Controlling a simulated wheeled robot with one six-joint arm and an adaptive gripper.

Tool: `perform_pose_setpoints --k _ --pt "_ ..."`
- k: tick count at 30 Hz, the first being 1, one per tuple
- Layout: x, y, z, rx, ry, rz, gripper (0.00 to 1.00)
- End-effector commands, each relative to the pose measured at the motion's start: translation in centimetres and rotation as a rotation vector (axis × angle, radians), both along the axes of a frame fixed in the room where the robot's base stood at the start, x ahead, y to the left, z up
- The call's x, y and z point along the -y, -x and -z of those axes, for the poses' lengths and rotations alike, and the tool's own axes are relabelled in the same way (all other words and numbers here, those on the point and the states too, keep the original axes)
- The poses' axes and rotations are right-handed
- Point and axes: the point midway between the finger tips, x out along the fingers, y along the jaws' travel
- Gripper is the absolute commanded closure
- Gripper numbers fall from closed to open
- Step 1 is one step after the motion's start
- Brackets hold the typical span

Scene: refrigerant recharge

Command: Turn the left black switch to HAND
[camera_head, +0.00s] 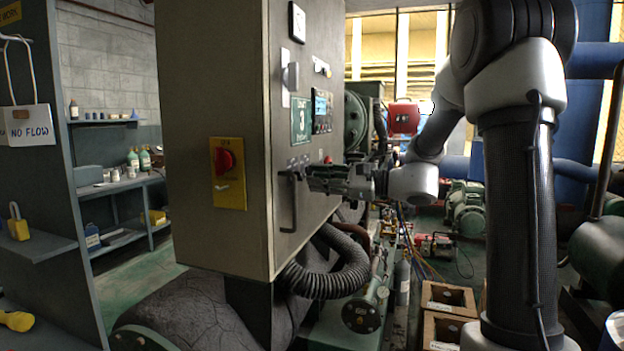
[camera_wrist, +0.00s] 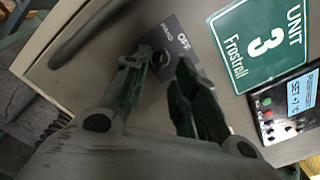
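The black switch (camera_wrist: 160,61) is on a dark plate on the cabinet's front panel, with OFF lettering beside it. My gripper (camera_wrist: 162,65) is open in the wrist view. Its two fingertips stand on either side of the switch with a gap between them. I cannot tell how far the tips are from the panel or which way the knob points. In the head view my gripper (camera_head: 312,178) is close to the panel, below the green Unit 3 sign, and the switch cannot be made out clearly.
A dark door handle (camera_head: 289,200) is left of my gripper and shows in the wrist view (camera_wrist: 95,32). The green sign (camera_wrist: 258,42) and a display controller (camera_wrist: 290,105) are to the right.

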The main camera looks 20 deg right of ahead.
Motion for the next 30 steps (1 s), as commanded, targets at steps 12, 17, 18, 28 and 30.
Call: perform_pose_setpoints --k 12,17,18,28,30 --pt "3.8 2.7 0.0 0.000 0.000 0.003 0.72" --pt "4.8 3.4 0.0 0.000 0.000 0.001 0.72" --pt "4.9 3.5 0.0 0.000 0.001 0.001 0.72" --pt "4.9 3.6 0.0 0.000 0.001 -0.001 0.72" --pt "4.9 3.6 0.0 0.000 0.000 0.000 0.72"
